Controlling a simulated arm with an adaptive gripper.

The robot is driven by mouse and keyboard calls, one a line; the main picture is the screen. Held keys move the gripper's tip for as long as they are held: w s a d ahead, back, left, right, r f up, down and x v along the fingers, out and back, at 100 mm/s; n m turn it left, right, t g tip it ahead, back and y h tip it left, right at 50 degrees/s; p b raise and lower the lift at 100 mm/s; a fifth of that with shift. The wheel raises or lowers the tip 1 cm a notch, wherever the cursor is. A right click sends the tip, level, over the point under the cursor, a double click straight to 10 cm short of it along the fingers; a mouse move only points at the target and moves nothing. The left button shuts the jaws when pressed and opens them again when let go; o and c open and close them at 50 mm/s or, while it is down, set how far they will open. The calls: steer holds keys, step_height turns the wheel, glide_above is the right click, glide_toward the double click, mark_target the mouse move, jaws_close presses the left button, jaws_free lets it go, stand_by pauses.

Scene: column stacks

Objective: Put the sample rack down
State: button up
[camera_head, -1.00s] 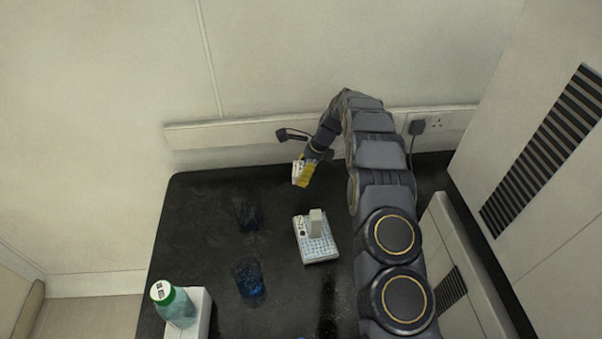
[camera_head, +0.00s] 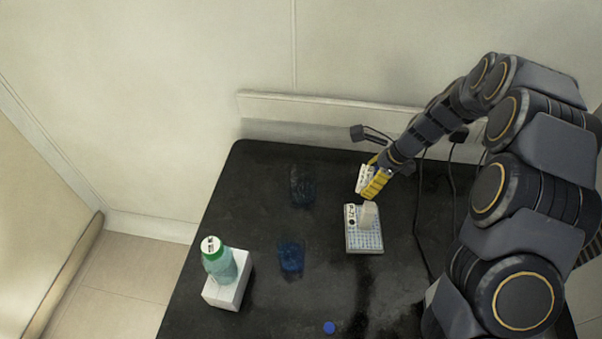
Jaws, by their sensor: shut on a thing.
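My gripper (camera_head: 372,181) has yellow fingers and is shut on a small white piece with dark marks, which I take to be the sample rack (camera_head: 364,179). The fingers hide part of it. It is held above the black table, just behind a flat white plate (camera_head: 367,241) with a blue grid and a dark printed label. I cannot tell whether the held rack touches anything.
Two dark blue cups (camera_head: 302,187), (camera_head: 291,257) stand left of the plate. A green-capped bottle (camera_head: 219,262) stands on a white box (camera_head: 229,291) at the table's left edge. A small blue disc (camera_head: 329,327) is at the front. Cables (camera_head: 421,200) hang behind my arm.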

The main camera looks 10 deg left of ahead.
steer(key=s+a+n, duration=0.1)
steer(key=s+a, duration=0.3)
steer(key=a, duration=0.8)
steer(key=s+a+n, duration=0.1)
steer(key=s+a, duration=0.2)
steer(key=a, duration=0.8)
glide_above(243, 188)
steer(key=d, duration=0.2)
steer(key=shift+g, duration=0.4)
steer(key=f, duration=0.5)
steer(key=s+f, duration=0.1)
steer(key=f, duration=0.2)
steer(key=shift+a+f, duration=0.2)
steer(key=shift+f, duration=0.05)
steer(key=shift+w+a+f, duration=0.2)
steer(key=shift+w+f, duration=0.15)
steer(key=shift+w, duration=0.05)
steer(key=shift+w+f, duration=0.15)
steer(key=shift+f, duration=0.1)
steer(key=shift+a+f, duration=0.1)
steer(key=shift+f, duration=1.4)
